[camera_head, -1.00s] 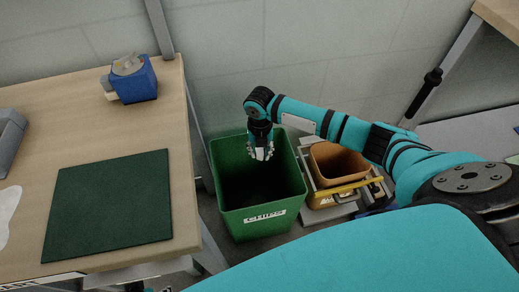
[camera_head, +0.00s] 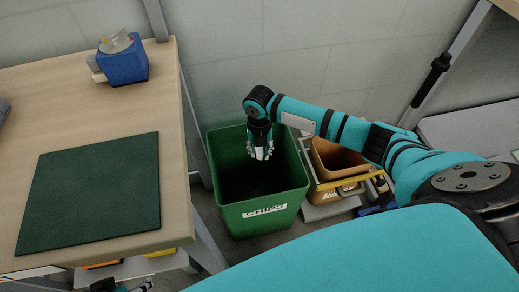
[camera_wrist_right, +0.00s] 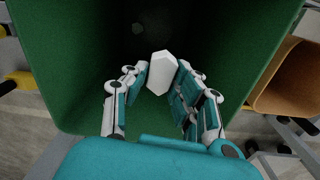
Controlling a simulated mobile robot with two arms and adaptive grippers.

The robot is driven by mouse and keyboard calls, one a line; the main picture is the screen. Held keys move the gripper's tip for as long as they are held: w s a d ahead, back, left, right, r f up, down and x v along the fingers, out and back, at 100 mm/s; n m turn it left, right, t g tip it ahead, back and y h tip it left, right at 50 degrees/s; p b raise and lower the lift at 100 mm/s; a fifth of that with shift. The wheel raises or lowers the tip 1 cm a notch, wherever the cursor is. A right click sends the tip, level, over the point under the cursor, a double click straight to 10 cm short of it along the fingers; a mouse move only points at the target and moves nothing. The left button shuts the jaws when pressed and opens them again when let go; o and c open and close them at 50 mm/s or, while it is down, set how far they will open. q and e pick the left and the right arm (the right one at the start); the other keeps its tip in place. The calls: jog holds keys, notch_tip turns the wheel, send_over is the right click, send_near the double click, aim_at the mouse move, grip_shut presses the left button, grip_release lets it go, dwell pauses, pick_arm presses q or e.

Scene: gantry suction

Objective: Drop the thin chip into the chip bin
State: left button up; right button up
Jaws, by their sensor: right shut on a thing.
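The green bin labelled CHIPS (camera_head: 250,220) stands on the floor right of the wooden table. My right gripper (camera_head: 261,154) points down over the bin's opening. In the right wrist view the gripper (camera_wrist_right: 160,85) is shut on a pale, faceted chip (camera_wrist_right: 162,72), with the dark inside of the bin (camera_wrist_right: 60,60) below. In the head view the chip is too small to make out clearly. A dark and teal part at the bottom edge may be my left gripper (camera_head: 125,287); its fingers cannot be made out.
An orange-brown bin (camera_head: 335,160) in a frame with a yellow bar stands close right of the green bin. The table (camera_head: 100,115) holds a dark green mat (camera_head: 95,190) and a blue box (camera_head: 124,64). A faint round spot (camera_wrist_right: 138,30) shows inside the green bin.

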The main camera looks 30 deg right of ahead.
aim_at(259, 152)
jog(key=o, duration=0.9)
notch_tip(259, 152, up, 12)
dwell(0.5)
